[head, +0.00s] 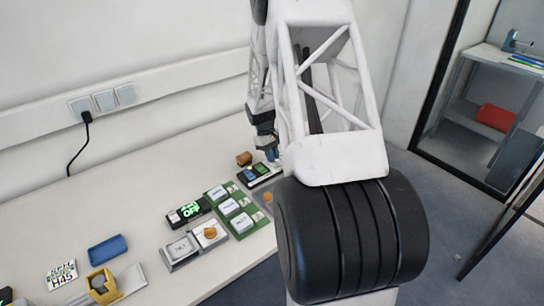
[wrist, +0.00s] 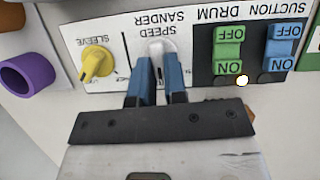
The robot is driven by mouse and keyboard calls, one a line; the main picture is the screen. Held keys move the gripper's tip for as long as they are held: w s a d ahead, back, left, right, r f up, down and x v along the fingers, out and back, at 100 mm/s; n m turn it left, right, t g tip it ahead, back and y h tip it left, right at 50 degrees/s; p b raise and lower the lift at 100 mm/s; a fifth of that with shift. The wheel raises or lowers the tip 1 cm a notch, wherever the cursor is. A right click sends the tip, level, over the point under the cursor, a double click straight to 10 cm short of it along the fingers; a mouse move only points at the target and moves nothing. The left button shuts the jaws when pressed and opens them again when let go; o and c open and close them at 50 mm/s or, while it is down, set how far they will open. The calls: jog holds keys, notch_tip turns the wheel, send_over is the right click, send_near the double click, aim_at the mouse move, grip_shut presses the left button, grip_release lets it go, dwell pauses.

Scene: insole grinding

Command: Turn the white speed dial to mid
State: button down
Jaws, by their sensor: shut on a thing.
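The white speed dial (wrist: 157,48) is in the wrist view, on a white panel (wrist: 117,35) with the words SPEED SANDER, which appear upside down. My gripper (wrist: 158,70) has its two blue fingers on either side of the dial and is shut on it. The fingers hide part of the dial and its scale, so I cannot tell its exact setting. In the head view my gripper (head: 271,152) reaches down at the far end of the table; the dial is hidden there.
A yellow SLEEVE knob (wrist: 97,62) sits left of the dial in the wrist view. Green (wrist: 228,48) and blue (wrist: 282,45) ON/OFF switches stand to its right. A purple ring (wrist: 27,75) is at the far left. Several labelled boxes (head: 228,208) stand on the table in the head view.

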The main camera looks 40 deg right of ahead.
jog(key=shift+m, duration=0.3)
jog(key=c, duration=1.2)
grip_release()
jog(key=shift+o, duration=0.2)
jog(key=shift+r, duration=0.1)
jog(key=v, duration=0.7)
jog(key=shift+r, duration=0.3)
jog(key=shift+w+d, duration=0.1)
jog(key=shift+w, duration=0.05)
